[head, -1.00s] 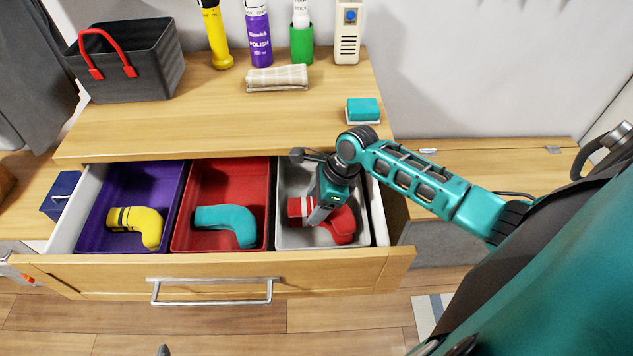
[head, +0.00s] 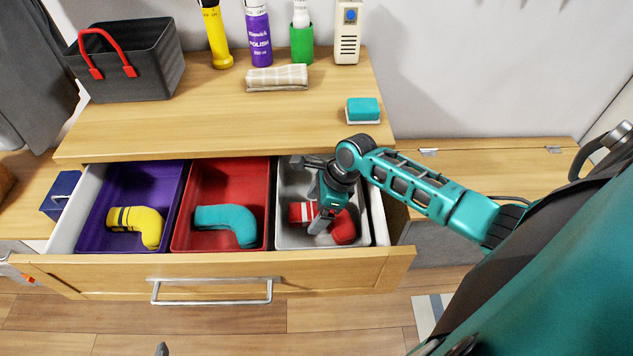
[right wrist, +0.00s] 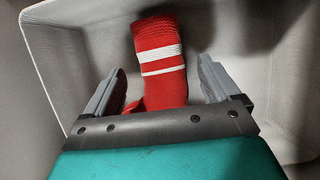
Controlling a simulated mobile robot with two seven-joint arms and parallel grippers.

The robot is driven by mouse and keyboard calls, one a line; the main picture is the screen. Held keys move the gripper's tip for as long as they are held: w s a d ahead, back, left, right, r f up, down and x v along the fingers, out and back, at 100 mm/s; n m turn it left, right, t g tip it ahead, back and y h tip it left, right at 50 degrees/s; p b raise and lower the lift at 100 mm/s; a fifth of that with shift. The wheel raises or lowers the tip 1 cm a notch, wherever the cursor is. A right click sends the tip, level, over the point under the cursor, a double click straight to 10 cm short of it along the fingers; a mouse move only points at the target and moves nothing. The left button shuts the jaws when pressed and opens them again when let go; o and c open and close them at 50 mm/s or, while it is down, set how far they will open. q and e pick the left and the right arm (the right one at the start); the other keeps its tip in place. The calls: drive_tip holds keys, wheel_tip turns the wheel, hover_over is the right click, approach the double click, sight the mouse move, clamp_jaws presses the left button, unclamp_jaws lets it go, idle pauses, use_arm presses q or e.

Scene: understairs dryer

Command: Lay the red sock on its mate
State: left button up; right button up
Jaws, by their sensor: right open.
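Red sock material with white stripes on its cuff (head: 301,212) lies in the grey bin at the drawer's right end. A plain red part (head: 344,230) shows to the right of my gripper. I cannot tell whether this is one sock or two, one on the other. My right gripper (head: 322,224) is open low in that bin, over the red sock and partly hiding it. In the right wrist view the striped red sock (right wrist: 160,58) lies between the spread fingers, with gaps on both sides. At the bottom edge a small grey tip (head: 162,350) shows, perhaps my left gripper.
The open drawer (head: 120,270) also holds a purple bin (head: 165,180) with a yellow sock (head: 150,228) and a red bin (head: 228,180) with a teal sock (head: 238,222). The grey bin's walls (head: 291,180) stand close around my gripper. The cabinet top edge is just behind.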

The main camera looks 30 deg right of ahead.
drive_tip(key=shift+r, duration=0.1)
drive_tip(key=shift+r, duration=0.25)
drive_tip(key=p+v, duration=0.2)
drive_tip(key=v, duration=1)
drive_tip(key=shift+r, duration=0.1)
